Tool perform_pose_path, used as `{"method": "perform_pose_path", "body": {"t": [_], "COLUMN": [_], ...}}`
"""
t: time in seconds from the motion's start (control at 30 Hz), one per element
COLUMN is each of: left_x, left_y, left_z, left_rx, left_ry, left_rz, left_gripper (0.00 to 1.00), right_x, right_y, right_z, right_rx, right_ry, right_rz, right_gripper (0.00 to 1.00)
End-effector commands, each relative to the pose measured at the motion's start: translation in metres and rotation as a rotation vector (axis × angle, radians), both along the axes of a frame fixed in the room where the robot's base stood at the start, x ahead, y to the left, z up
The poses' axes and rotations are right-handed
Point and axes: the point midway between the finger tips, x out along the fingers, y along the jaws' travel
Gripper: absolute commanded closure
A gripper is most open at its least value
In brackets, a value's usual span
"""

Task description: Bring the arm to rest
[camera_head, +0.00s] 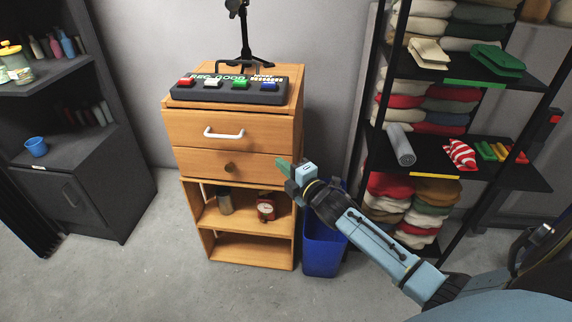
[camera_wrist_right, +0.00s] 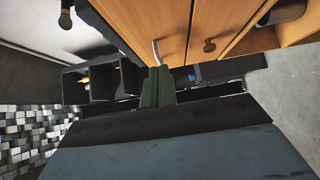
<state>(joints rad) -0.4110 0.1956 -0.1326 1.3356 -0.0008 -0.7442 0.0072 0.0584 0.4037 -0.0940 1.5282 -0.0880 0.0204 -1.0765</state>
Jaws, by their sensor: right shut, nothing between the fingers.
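My right arm reaches in from the lower right in the head view. Its gripper (camera_head: 284,165) is shut and empty, in front of the right side of the wooden cabinet (camera_head: 245,145), near the lower drawer. I cannot tell whether it touches the cabinet. In the right wrist view the green fingers (camera_wrist_right: 157,88) are together, with the cabinet's wooden front (camera_wrist_right: 215,15) beyond them and to the right. My left gripper is not in view.
A blue bin (camera_head: 322,250) stands beside the cabinet, under my right forearm. A black rack (camera_head: 455,180) with folded clothes is to the right. A button panel (camera_head: 225,88) lies on the cabinet. A dark shelf unit (camera_head: 75,190) stands left. The floor in front is clear.

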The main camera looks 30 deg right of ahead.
Motion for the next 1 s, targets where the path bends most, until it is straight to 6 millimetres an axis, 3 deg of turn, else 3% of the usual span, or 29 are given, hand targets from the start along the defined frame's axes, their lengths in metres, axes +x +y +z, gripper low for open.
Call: {"method": "perform_pose_path", "body": {"t": [0.33, 0.47, 0.57, 0.67, 0.8, 0.87, 1.0], "left_x": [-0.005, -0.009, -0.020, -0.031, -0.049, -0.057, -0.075], "left_y": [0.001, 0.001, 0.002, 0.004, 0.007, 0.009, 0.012], "left_z": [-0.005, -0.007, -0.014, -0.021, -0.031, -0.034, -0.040], "left_rx": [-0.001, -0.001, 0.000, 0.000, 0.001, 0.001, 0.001], "left_ry": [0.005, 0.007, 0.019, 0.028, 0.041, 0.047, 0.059], "left_rz": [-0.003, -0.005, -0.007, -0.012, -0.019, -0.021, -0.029], "left_gripper": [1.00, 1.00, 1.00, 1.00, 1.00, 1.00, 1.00], "right_x": [-0.011, -0.018, -0.037, -0.071, -0.136, -0.169, -0.257], "right_y": [0.000, -0.003, -0.007, -0.010, -0.010, -0.009, -0.003], "right_z": [-0.002, -0.031, -0.084, -0.151, -0.237, -0.270, -0.335], "right_rx": [0.005, 0.063, 0.167, 0.306, 0.489, 0.563, 0.710], "right_ry": [0.004, 0.077, 0.208, 0.374, 0.595, 0.685, 0.877], "right_rz": [0.000, -0.019, -0.064, -0.137, -0.271, -0.338, -0.514], "right_gripper": [1.00, 1.00, 1.00, 1.00, 1.00, 1.00, 1.00]}}
